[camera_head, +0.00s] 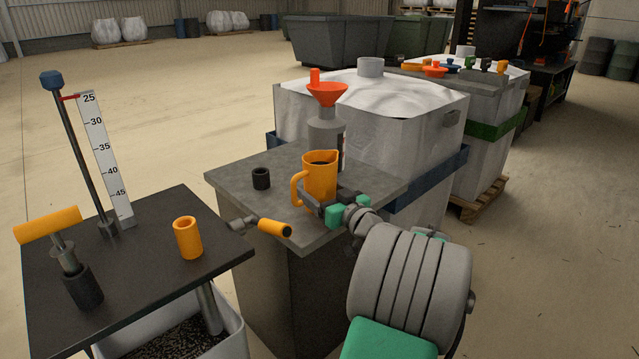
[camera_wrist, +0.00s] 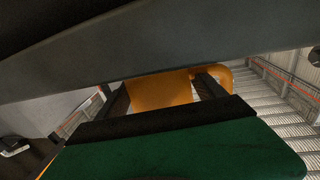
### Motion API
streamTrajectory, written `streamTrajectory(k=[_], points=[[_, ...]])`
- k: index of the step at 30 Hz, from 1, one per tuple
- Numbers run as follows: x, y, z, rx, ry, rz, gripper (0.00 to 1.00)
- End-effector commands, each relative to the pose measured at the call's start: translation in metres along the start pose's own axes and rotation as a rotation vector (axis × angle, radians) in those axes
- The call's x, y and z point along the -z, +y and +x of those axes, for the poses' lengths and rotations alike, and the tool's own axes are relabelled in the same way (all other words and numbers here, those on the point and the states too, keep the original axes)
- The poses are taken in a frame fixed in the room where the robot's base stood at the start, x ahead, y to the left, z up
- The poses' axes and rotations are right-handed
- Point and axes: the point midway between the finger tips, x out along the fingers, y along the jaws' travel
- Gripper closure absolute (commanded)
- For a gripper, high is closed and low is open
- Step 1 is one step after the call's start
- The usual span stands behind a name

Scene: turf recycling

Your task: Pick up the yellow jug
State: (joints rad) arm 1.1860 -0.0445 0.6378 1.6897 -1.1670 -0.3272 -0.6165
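The yellow jug (camera_head: 319,172) is upright at the grey table's front right, its handle (camera_head: 298,188) on the left. My gripper (camera_head: 330,199) reaches it low from the right, one finger near the handle side, the other on the far right side. In the wrist view the jug's orange body (camera_wrist: 160,91) fills the space between my two dark fingers (camera_wrist: 162,94), and a curved orange part shows beyond the right finger. No clear gap shows, but I cannot tell whether the fingers press on it. The jug's base is partly hidden.
A grey bottle with a red funnel (camera_head: 325,94) stands close behind the jug. A small black cup (camera_head: 261,178) and a yellow-handled valve (camera_head: 273,229) lie to its left. A large white bag container (camera_head: 370,105) is behind. A black table (camera_head: 140,265) stands front left.

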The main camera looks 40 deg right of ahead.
Motion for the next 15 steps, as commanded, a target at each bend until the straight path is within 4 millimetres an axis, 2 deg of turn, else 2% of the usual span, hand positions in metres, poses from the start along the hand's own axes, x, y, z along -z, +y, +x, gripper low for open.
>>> streamTrajectory(k=[2, 15], points=[[-0.0001, -0.0002, 0.0, 0.0, 0.0, 0.0, 0.28], [-0.0002, -0.0002, -0.0001, 0.0, 0.0, 0.0, 0.64]])
